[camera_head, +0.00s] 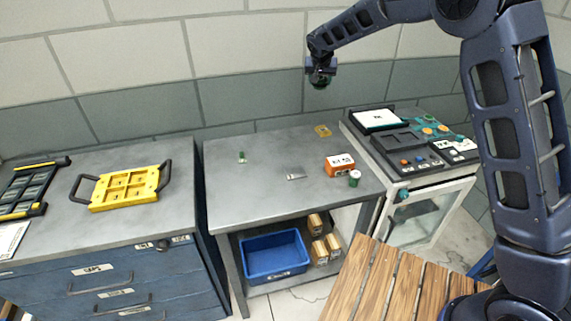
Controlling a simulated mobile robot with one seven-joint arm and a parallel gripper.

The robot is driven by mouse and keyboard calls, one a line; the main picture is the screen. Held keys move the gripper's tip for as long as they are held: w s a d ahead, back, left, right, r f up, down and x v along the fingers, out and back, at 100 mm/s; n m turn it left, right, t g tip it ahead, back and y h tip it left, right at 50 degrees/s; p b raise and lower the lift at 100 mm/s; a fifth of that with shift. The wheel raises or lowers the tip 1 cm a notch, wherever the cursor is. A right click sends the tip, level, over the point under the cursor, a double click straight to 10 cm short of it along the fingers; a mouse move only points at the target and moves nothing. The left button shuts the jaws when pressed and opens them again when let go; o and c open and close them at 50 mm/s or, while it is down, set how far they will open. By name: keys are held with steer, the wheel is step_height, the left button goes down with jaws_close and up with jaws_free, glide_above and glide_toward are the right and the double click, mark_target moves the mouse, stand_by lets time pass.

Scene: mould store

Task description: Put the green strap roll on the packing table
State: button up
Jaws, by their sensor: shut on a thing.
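My gripper (320,80) is raised in front of the back wall, above and behind the grey metal table (265,190). It is shut on a small dark greenish thing, which looks like the green strap roll (320,83); the fingers and distance hide most of its shape. The thing is held in the air, clear of any surface. The grey table stands in the middle of the view, and a slatted wooden table (385,285) is at the front right. I cannot tell from any marking which is the packing table.
The grey table holds a small green item (241,157), a flat metal piece (295,173), an orange box (340,165), a green-and-white pot (354,178) and a yellow piece (322,131). A blue bin (273,257) is below. A control console (415,140) stands right; its left front surface is clear.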

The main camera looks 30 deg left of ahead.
steer(key=s+a+f+n+y, duration=0.1)
steer(key=s+a+f+n, duration=0.15)
steer(key=s+a, duration=1.05)
glide_toward(275, 143)
steer(key=shift+g, duration=0.4)
steer(key=x, duration=0.3)
steer(key=w+x, duration=0.1)
steer(key=x, duration=0.2)
steer(key=shift+r, duration=0.25)
steer(key=shift+f, duration=0.15)
steer(key=o, duration=1)
steer(key=shift+o, duration=0.2)
